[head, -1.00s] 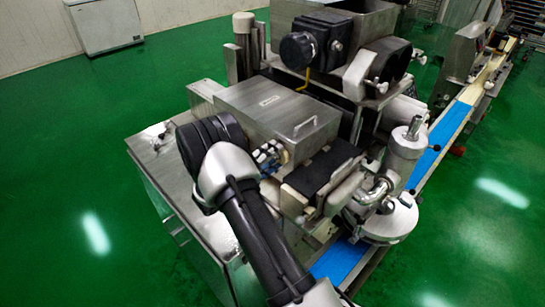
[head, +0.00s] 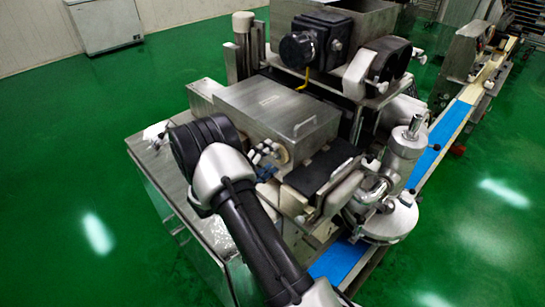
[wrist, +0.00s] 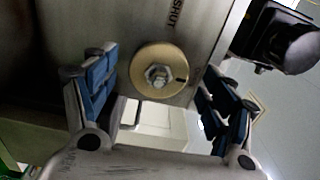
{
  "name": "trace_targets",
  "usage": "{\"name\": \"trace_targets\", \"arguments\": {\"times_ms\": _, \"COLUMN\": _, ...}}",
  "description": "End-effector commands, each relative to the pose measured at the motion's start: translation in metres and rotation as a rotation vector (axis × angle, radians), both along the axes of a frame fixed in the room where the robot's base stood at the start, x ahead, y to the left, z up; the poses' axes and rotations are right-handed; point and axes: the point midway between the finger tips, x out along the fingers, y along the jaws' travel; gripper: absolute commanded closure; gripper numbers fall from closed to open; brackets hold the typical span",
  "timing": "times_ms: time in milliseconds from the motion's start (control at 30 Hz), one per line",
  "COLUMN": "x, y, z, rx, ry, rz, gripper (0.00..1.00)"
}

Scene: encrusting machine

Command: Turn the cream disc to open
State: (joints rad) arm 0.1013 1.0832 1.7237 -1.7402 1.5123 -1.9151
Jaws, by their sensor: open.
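The cream disc (wrist: 145,62) is on a grey metal panel in the wrist view. It has a hex bolt at its centre and a short dark mark on its right side. The word SHUT is printed on the panel above it. My gripper (wrist: 158,68) is open, with one blue-padded finger left of the disc and one right of it. Neither finger visibly touches the disc, and how deep they reach I cannot tell. In the head view the disc (head: 283,153) shows small on the end of the metal box, and my gripper (head: 264,170) is mostly hidden behind my arm.
The metal box (head: 285,105) with a handle is above and behind the disc. A black pad (head: 318,170) lies to its right. A steel cylinder (head: 406,150) and a blue conveyor (head: 340,260) stand further right. Green floor is clear on the left.

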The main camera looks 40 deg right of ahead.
Motion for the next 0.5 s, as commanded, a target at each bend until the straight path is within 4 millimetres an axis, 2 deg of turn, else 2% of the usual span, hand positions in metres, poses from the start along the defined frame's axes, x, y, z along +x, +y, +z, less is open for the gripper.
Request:
{"name": "trace_targets", "arguments": {"times_ms": 300, "x": -0.004, "y": 0.069, "z": 0.000, "rx": 0.000, "ry": 0.001, "rz": 0.005, "gripper": 0.23}}
{"name": "trace_targets", "arguments": {"times_ms": 500, "x": -0.007, "y": 0.097, "z": 0.000, "rx": -0.001, "ry": 0.001, "rz": 0.002, "gripper": 0.23}}
